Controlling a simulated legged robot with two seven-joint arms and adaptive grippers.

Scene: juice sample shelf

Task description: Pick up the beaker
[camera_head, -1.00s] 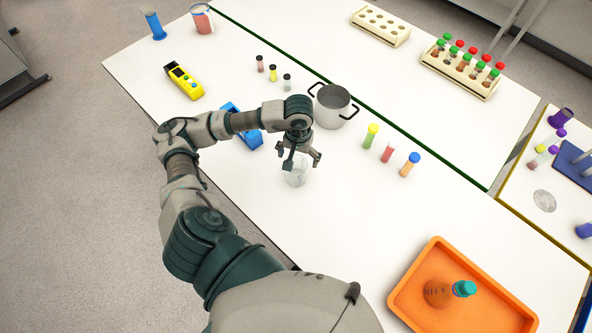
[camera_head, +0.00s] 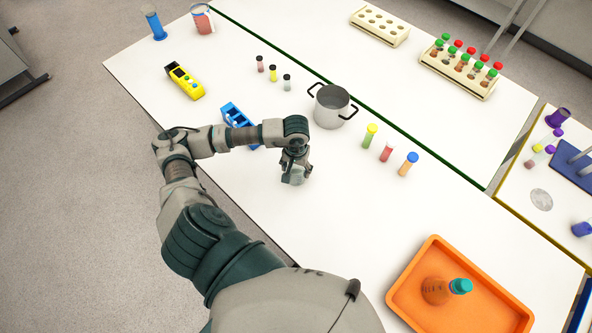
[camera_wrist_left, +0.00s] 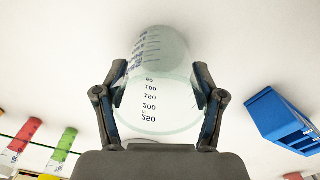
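The beaker (camera_head: 292,179) is clear glass and stands on the white table, partly hidden by my left gripper (camera_head: 295,168). In the left wrist view, the beaker (camera_wrist_left: 155,95) shows its volume marks and fills the space between the fingers of my left gripper (camera_wrist_left: 160,80). One finger lies against each side of the glass, so the gripper looks shut on it. I cannot see any gap under the beaker. My right gripper is not in view.
A steel pot (camera_head: 332,107) and several capped vials (camera_head: 387,151) stand behind the beaker. A blue rack (camera_head: 237,122) is behind my left forearm. An orange tray (camera_head: 405,292) with a brown flask (camera_head: 435,290) is at the front right. White table between is clear.

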